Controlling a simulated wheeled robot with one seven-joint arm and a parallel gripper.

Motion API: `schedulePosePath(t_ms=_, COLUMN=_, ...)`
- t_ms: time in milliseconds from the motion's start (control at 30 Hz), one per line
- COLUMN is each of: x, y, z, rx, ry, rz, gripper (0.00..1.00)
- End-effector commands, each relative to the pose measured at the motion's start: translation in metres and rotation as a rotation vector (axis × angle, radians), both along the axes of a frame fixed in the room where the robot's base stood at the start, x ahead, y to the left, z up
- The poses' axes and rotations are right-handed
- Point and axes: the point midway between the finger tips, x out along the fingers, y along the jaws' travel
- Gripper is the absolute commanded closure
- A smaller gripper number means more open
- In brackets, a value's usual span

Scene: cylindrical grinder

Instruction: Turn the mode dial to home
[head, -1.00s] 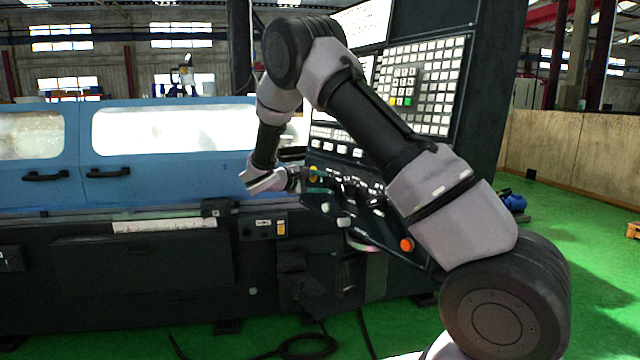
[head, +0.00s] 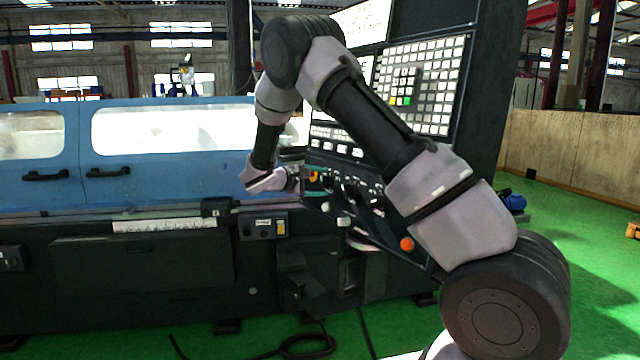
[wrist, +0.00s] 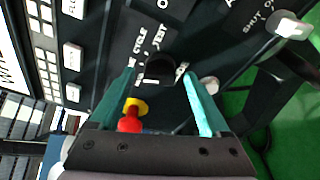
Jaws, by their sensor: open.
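A black dial (wrist: 160,69) with a pale mark sits on the dark control panel in the wrist view. White lettering is printed around it; I cannot read it well enough to tell the dial's setting. My gripper (wrist: 158,74) has two teal fingers, open, one on each side of the dial. I cannot tell whether they touch it. In the head view my gripper (head: 313,182) is at the left end of the sloping lower panel (head: 368,222), and the dial there cannot be made out clearly.
A red button on a yellow base (wrist: 131,115) lies between my fingers, nearer the palm. A white knob (wrist: 208,85) is just right of the right finger. A lever with a white end (wrist: 288,25) sticks out at upper right. An orange button (head: 407,244) is lower on the panel.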

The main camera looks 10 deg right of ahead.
Motion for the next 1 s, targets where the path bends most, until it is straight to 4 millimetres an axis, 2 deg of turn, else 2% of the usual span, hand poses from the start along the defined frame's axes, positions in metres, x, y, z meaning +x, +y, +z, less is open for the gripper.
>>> schedulePosePath(t_ms=500, x=-0.047, y=0.074, z=0.021, rx=0.000, ry=0.000, rz=0.003, gripper=0.19)
schedulePosePath(t_ms=700, x=-0.055, y=0.086, z=0.024, rx=0.000, ry=0.000, rz=0.000, gripper=0.19)
schedulePosePath(t_ms=1000, x=-0.056, y=0.086, z=0.025, rx=0.001, ry=0.001, rz=0.000, gripper=0.19)
